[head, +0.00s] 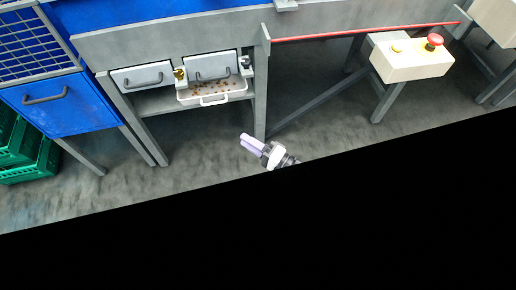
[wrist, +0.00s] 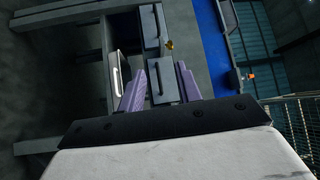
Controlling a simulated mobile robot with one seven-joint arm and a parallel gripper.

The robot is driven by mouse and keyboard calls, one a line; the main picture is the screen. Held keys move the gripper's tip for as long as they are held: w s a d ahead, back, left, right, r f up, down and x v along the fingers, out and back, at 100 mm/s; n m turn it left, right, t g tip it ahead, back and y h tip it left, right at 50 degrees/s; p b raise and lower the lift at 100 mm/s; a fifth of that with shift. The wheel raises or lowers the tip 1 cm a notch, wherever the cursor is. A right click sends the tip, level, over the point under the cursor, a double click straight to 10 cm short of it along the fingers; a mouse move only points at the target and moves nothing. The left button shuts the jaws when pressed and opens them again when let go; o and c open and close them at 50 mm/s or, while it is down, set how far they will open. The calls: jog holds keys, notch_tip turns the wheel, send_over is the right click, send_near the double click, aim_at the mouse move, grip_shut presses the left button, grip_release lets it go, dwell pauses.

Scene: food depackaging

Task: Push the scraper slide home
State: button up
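Two grey slide fronts with bar handles, a left one (head: 128,80) and a right one (head: 196,64), sit under the grey bench in the head view. I cannot tell for sure which is the scraper slide, or how far either stands out. Below the right front, a pale tray (head: 239,93) with brown crumbs sticks out. My gripper (head: 246,140) is below and right of the tray in the head view, apart from everything. In the wrist view my gripper (wrist: 157,80) has its purple fingers spread and nothing between them; the right front (wrist: 160,68) shows beyond them.
A brass knob (head: 180,73) sits between the fronts and a dark knob (head: 245,62) at the right. A bench leg (head: 261,95) stands right of the tray. A control box (head: 412,62) with a red button is at right, green crates (head: 40,165) at left.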

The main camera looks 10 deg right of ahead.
jog(key=shift+v, duration=1.4)
